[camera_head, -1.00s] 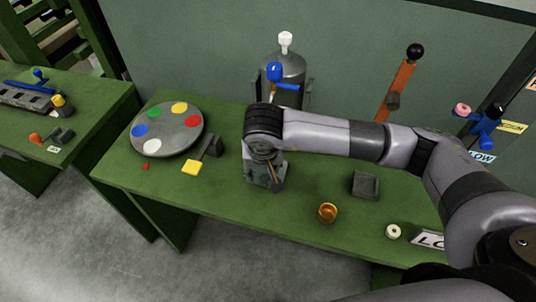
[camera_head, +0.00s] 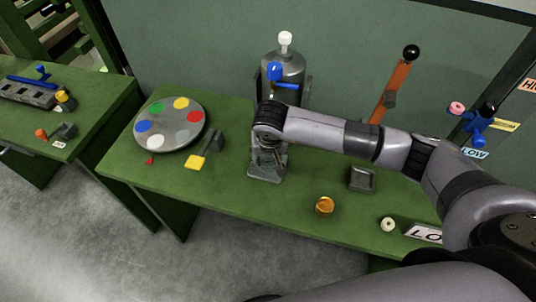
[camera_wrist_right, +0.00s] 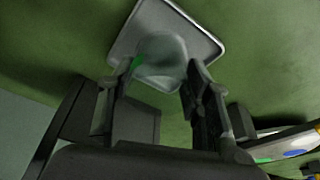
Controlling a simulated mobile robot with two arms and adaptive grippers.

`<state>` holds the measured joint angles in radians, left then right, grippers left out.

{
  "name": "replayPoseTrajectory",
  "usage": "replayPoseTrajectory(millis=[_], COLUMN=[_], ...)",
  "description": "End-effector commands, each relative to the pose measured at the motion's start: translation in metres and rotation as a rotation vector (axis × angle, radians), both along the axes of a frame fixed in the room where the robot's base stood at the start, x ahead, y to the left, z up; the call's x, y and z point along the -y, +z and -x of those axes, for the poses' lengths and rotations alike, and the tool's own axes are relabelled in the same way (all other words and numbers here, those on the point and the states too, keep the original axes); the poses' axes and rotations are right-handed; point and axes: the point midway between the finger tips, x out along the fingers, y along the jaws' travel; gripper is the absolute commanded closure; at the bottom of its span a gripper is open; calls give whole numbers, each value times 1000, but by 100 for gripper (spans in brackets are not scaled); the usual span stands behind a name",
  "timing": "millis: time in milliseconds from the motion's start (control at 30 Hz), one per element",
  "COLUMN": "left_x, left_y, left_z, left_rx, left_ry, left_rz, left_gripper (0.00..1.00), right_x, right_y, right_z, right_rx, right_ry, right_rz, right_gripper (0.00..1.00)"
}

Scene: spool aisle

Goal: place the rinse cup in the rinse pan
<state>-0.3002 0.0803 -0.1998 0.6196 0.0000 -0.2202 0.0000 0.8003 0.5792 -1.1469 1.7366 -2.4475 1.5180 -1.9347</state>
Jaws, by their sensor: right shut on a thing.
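My right gripper (camera_head: 268,160) points down at the middle of the green bench, below the grey tank. The right wrist view shows it (camera_wrist_right: 160,80) shut on a pale grey, seemingly see-through cup, the rinse cup (camera_wrist_right: 164,52). The cup is over a square grey pan with a light raised rim, which looks like the rinse pan (camera_wrist_right: 205,32). Whether the cup touches the pan floor cannot be told. In the head view the arm mostly hides the cup; the pan (camera_head: 265,179) shows partly under the gripper. My left gripper is out of view.
A disc with coloured spots (camera_head: 170,127) and a yellow-tipped pedal (camera_head: 195,162) are left. The grey tank (camera_head: 284,78) and an orange lever (camera_head: 390,92) stand behind.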

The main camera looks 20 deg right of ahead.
Motion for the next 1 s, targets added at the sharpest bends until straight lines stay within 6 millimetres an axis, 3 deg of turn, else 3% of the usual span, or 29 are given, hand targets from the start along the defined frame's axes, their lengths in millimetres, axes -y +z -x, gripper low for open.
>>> replayPoseTrajectory(millis=[33,67,333,767,1000], left_x=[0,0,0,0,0], left_y=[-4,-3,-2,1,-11], left_z=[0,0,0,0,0], left_rx=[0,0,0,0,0], left_ry=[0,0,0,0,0], left_rz=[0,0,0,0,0], left_gripper=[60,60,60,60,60], right_x=[0,0,0,0,-3], right_y=[-3,-2,-1,5,50], right_z=[0,0,0,0,11], right_rx=[0,0,0,2,8], right_ry=[0,0,0,0,1], right_rz=[0,0,0,-1,-2], right_gripper=[78,53,35,34,34])
